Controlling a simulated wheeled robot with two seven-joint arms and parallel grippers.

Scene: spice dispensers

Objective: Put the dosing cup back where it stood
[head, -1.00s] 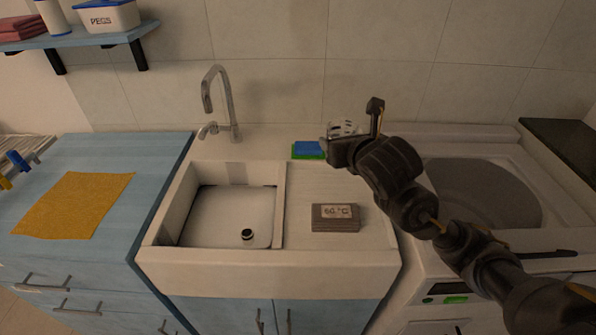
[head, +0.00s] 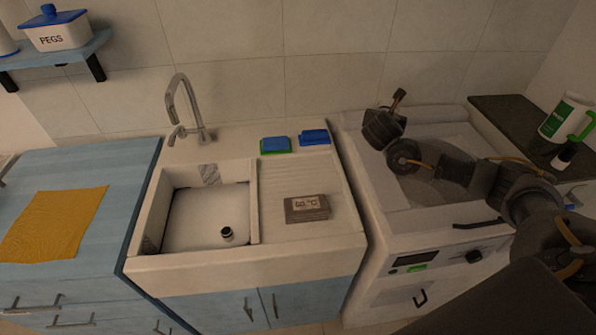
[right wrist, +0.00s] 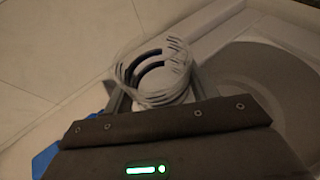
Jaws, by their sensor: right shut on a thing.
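The dosing cup (right wrist: 155,72) is a clear, see-through cup with dark marks, seen in the right wrist view. My right gripper (right wrist: 162,94) is shut on it, with one finger on each side. In the head view my right gripper (head: 383,128) is above the back left part of the washing machine (head: 425,222), to the right of the sink. The cup is hidden behind the gripper there. What lies directly under the cup cannot be told. My left gripper is not in view.
A blue-and-green sponge (head: 275,145) and a blue item (head: 314,137) lie behind the ribbed drainboard. A block marked 60 °C (head: 307,209) lies on it. A green-and-white container (head: 567,117) and a small dark-and-white item (head: 564,156) stand on the dark counter at right.

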